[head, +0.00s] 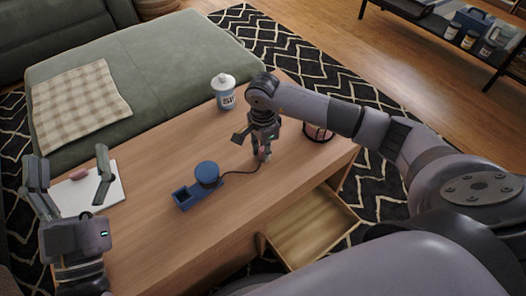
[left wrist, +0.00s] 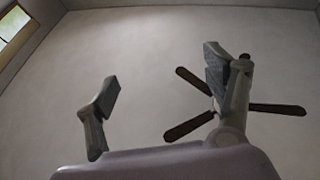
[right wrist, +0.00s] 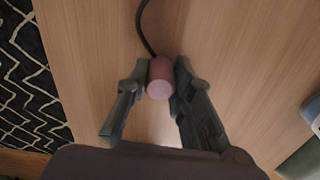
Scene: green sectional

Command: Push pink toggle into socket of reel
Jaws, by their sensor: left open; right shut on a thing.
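The pink toggle (right wrist: 160,79) is a short cylinder on a dark cord. My right gripper (right wrist: 161,82) is shut on it above the wooden table, and its round end faces the wrist camera. In the head view the right gripper (head: 262,156) points down, right of the reel, and mostly hides the toggle. The blue reel (head: 206,174) stands on the table with a blue box-like socket (head: 184,198) at its left front. The cord runs from the reel to the right gripper. My left gripper (head: 70,176) is open and empty at the left, pointing up.
A white lidded jar (head: 223,92) stands at the table's back. A dark wire-like container (head: 319,131) is right of my right gripper. An open drawer (head: 308,226) juts from the front.

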